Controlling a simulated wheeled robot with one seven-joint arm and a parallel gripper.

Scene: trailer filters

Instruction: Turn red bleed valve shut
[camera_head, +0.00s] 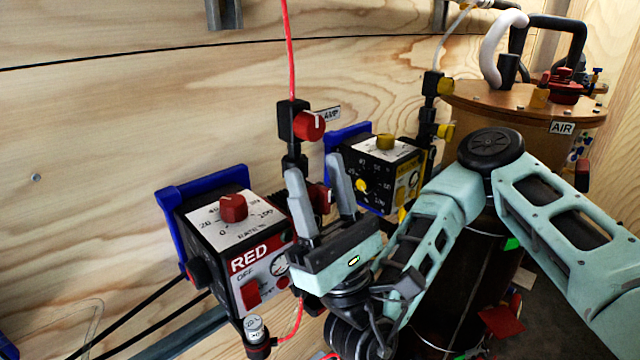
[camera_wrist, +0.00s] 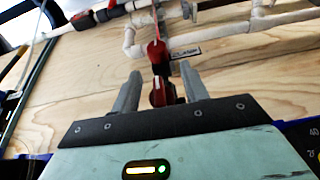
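Two red valve knobs sit one above the other on the black fittings of the red line. The upper red knob (camera_head: 309,125) has a white mark and is beside a partly hidden label; it also shows in the wrist view (camera_wrist: 156,51). The lower red knob (camera_head: 324,196) is partly hidden by my fingers; in the wrist view it (camera_wrist: 162,93) lies between them. No readable label shows which is the bleed valve. My gripper (camera_head: 313,165) is open, fingers pointing up toward the board; in the wrist view (camera_wrist: 159,71) they flank the lower knob. Contact cannot be told.
A control box (camera_head: 247,262) marked RED, with a red dial and switch, stands close left of my gripper. A second box with yellow knobs (camera_head: 384,142) is close right. A brown tank (camera_head: 525,105) marked AIR stands at far right. Plywood (camera_head: 130,110) backs everything.

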